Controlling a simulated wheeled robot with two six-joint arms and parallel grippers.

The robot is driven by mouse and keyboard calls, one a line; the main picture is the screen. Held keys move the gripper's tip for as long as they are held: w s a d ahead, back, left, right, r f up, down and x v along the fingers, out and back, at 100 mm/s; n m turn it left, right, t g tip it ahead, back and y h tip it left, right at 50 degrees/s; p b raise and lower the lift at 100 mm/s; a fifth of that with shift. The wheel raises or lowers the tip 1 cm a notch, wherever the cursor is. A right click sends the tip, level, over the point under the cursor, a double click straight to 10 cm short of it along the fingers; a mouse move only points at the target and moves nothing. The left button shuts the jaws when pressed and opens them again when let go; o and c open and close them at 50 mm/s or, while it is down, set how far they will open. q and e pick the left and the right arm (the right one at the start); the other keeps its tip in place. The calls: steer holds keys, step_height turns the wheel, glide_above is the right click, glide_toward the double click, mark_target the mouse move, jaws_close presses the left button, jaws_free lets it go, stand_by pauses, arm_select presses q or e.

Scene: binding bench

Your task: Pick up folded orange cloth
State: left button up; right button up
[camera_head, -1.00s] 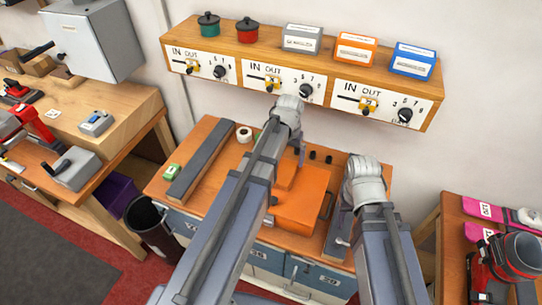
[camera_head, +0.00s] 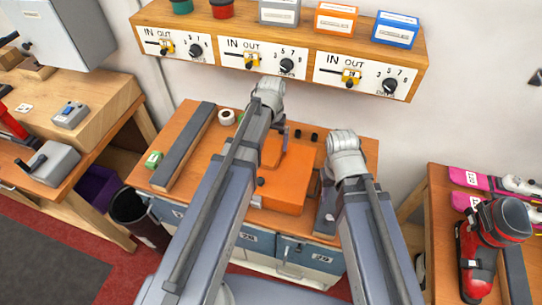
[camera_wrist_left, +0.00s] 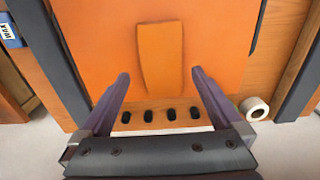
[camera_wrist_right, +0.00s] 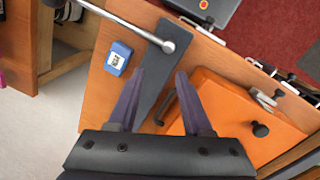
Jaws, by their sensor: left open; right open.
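The folded orange cloth (camera_wrist_left: 160,57) is a narrow flat rectangle lying on a larger orange case (camera_wrist_left: 215,30). In the head view the cloth (camera_head: 271,151) shows partly beside my left arm, on the same case (camera_head: 287,185). My left gripper (camera_wrist_left: 160,77) is open and empty. Its fingertips point at the near end of the cloth, one on each side, and I cannot tell the height above it. My right gripper (camera_wrist_right: 160,74) is open and empty over the bench's right part, beside the case (camera_wrist_right: 235,115); its fingers are largely hidden in the head view.
A long dark bar (camera_head: 185,145) and a green-and-white item (camera_head: 153,160) lie on the bench's left. A white tape roll (camera_wrist_left: 255,108) and several black knobs (camera_wrist_left: 160,115) are near the left gripper.

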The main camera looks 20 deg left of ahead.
mark_target(271, 152)
arm_select(q)
step_height(271, 152, down, 5)
steer(key=b, duration=0.4)
steer(key=shift+s+a+r, duration=0.1)
arm_select(e)
step_height(271, 152, down, 5)
steer(key=shift+r, duration=0.1)
arm_select(q)
steer(key=shift+r, duration=0.1)
steer(key=c, duration=1.2)
steer(key=shift+c, duration=0.3)
arm_select(e)
steer(key=shift+r, duration=0.15)
arm_select(q)
step_height(271, 152, up, 10)
steer(key=p, duration=1)
arm_select(e)
step_height(271, 152, up, 10)
